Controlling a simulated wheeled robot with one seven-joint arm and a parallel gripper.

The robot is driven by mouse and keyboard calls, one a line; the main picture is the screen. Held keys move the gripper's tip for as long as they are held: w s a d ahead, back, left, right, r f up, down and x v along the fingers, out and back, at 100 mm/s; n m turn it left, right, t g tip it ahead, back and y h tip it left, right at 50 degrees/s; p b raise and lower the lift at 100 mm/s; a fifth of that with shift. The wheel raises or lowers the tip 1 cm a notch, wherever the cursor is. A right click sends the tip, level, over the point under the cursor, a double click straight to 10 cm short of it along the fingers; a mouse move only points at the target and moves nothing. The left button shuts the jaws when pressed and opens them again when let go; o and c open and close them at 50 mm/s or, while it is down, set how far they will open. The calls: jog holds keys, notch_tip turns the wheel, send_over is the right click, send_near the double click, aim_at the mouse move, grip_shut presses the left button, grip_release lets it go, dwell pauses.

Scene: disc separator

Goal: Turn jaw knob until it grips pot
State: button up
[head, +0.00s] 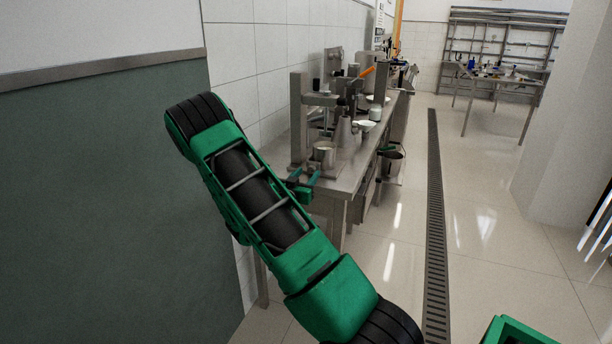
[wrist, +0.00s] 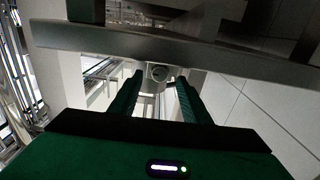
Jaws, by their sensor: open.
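A small metal pot (head: 324,154) stands upright near the close end of the steel bench, beside a tall metal stand. My gripper (head: 305,174) is at the bench's near end, just in front of the pot in the head view, with its two green fingers apart. In the wrist view my gripper (wrist: 158,84) is open and empty. A round grey fitting (wrist: 159,72) shows beyond and between its fingertips, under a metal bar. I cannot tell whether this fitting is the jaw knob. The jaws around the pot are too small to make out.
The steel bench (head: 346,180) runs away along the tiled wall and carries several metal devices. A bucket (head: 391,164) is at its right side. The floor to the right, with a long drain grate (head: 435,215), is clear.

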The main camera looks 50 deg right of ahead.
jog(key=shift+x, duration=1.15)
jog(key=c, duration=1)
jog(key=shift+c, duration=0.2)
jog(key=shift+n, duration=0.3)
jog(key=shift+w+a+n, duration=0.15)
jog(key=shift+n, duration=2.45)
